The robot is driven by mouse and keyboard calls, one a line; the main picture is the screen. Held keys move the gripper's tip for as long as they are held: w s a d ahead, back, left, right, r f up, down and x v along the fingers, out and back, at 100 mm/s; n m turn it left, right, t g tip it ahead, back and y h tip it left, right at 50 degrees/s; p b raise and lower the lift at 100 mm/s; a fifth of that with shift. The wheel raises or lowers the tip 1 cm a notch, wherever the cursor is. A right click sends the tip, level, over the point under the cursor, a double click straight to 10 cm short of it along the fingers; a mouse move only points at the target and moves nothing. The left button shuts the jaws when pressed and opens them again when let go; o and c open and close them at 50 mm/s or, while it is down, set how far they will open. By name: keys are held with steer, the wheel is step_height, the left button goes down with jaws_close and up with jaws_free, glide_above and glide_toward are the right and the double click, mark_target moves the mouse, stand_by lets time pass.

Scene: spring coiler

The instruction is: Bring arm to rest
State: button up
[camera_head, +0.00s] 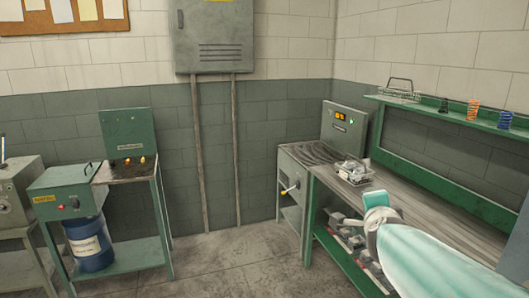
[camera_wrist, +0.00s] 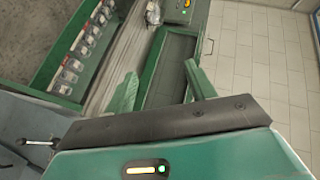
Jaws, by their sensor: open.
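My gripper (camera_wrist: 162,88) shows in the wrist view with its two green fingers apart and nothing between them. Behind the fingers is a green-edged, dark recessed surface (camera_wrist: 170,65). In the head view my mint-green arm reaches in from the lower right, in front of the right workbench (camera_head: 425,215). The gripper's fingers cannot be made out in that view.
A wire basket (camera_head: 398,92) and several coloured springs (camera_head: 473,108) stand on the green wall shelf (camera_head: 440,118). A green control box (camera_head: 344,125) sits at the bench's far end. A blue drum (camera_head: 88,243) stands left. The middle floor (camera_head: 225,265) is clear.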

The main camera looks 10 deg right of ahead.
steer(key=s+a+f+n+g+y, duration=0.1)
steer(key=s+a+f+n+y, duration=0.2)
steer(key=a+n, duration=0.4)
steer(key=s+a+f+n+g+y, duration=0.15)
steer(key=s+a+n+y, duration=0.3)
steer(key=a, duration=0.45)
steer(key=s+a+f+n+g, duration=0.1)
steer(key=s+f+n+g, duration=0.1)
steer(key=s, duration=0.4)
steer(key=s+a+f+n+g+h, duration=0.1)
steer(key=s+a+f+n+g, duration=0.1)
steer(key=s+n, duration=0.4)
step_height(320, 180, down, 2)
steer(key=shift+s+f+g, duration=0.1)
steer(key=shift+s+g, duration=0.05)
steer(key=shift+g, duration=0.5)
steer(key=c, duration=0.4)
steer(key=shift+d, duration=0.1)
steer(key=shift+d, duration=0.1)
